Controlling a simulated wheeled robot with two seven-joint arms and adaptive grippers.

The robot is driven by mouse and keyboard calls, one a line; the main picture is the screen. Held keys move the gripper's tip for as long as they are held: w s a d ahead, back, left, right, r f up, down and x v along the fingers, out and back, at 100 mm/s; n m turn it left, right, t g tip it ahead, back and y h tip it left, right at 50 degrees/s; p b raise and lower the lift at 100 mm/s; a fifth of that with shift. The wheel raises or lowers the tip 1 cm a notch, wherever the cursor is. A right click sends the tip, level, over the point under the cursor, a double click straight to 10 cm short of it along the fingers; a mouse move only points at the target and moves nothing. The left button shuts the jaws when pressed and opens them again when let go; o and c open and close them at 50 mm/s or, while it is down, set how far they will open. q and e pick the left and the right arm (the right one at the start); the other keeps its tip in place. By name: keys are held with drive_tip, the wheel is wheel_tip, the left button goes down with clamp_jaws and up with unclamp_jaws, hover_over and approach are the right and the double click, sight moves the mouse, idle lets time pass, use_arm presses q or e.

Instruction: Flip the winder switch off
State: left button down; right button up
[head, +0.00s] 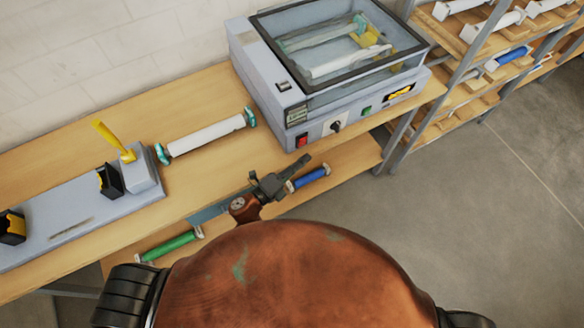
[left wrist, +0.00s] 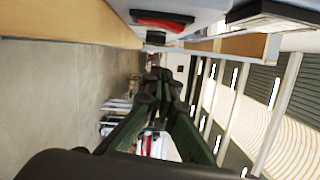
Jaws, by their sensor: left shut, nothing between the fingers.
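The grey laminator (head: 262,82) with a clear lid stands at the back of the bench. Its front panel carries a red switch (head: 302,140), a black knob (head: 336,127) and a green switch (head: 367,110). Labels are too small to read, so I cannot tell which is the winder switch. My left gripper (head: 304,161) is shut and empty, just in front of and below the red switch, apart from it. In the left wrist view the shut fingers (left wrist: 160,76) point ahead, with the red switch (left wrist: 162,19) near the top edge. My right gripper is out of view.
A white roll (head: 205,135) with teal ends lies on the bench (head: 185,95), left of the laminator. A grey stand (head: 75,215) with a yellow lever is further left. Blue (head: 309,178) and green (head: 170,246) rolls lie below the bench front. A roll shelf (head: 455,75) stands right.

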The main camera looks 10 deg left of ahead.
sight(303, 142)
use_arm(q)
drive_tip(key=shift+w+a+r+p, duration=0.1)
drive_tip(key=shift+w+a, duration=0.15)
drive_tip(key=shift+w, duration=0.4)
drive_tip(key=shift+w+a+r+p, duration=0.1)
drive_tip(key=shift+w+a, duration=0.2)
drive_tip(key=shift+w, duration=0.35)
drive_tip(key=shift+w+a+r+p, duration=0.1)
drive_tip(key=shift+w+a, duration=0.15)
drive_tip(key=shift+w, duration=0.4)
